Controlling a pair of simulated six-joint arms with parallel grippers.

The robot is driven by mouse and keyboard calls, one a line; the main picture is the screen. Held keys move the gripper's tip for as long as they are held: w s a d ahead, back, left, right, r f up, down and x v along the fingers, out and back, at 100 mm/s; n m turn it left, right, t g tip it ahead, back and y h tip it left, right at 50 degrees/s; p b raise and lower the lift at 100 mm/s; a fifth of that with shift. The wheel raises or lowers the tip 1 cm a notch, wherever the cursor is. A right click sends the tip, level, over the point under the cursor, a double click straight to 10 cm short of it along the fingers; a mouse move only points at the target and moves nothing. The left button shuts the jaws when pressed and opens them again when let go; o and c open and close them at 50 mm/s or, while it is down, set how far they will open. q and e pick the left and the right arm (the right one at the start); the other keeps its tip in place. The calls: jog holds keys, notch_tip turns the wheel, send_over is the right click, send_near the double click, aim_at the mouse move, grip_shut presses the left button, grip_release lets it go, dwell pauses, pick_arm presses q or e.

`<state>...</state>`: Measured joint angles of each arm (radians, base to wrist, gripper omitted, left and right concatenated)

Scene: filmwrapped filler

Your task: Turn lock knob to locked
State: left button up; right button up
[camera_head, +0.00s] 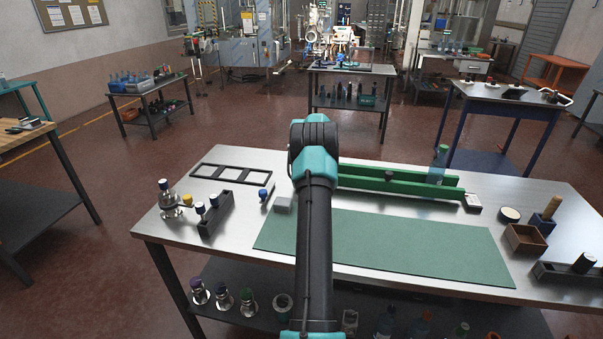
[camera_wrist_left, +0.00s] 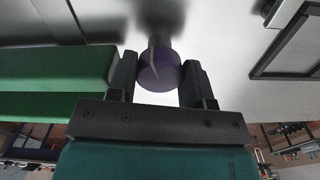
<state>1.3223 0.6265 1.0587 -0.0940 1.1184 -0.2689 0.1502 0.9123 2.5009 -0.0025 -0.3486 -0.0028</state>
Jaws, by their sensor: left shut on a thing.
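A dark purple round knob (camera_wrist_left: 160,74) shows in the left wrist view, with a thin raised pointer line on it running roughly up and down the picture. My left gripper (camera_wrist_left: 159,63) has a finger on each side of the knob and is shut on it. In the head view my arm reaches over the bench to its far side and hides the knob and the gripper. I cannot read any locked or unlocked mark. Green rails (camera_head: 400,182) run to the right of the arm, and a green block (camera_wrist_left: 70,75) lies beside the left finger. My right gripper is not in view.
A clear bottle (camera_head: 438,165) stands at the rails. A black frame (camera_head: 232,173) and a dark holder with capped pieces (camera_head: 215,212) are at the left. A green mat (camera_head: 410,243) covers the middle.

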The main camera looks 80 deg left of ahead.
pick_arm(q)
jog(key=shift+m, duration=1.7)
jog(key=o, duration=0.9)
jog(key=shift+r, duration=0.1)
notch_tip(320, 180, up, 7)
jog(key=shift+f, duration=0.2)
jog(key=shift+s+r, duration=0.15)
jog(key=shift+r, duration=0.55)
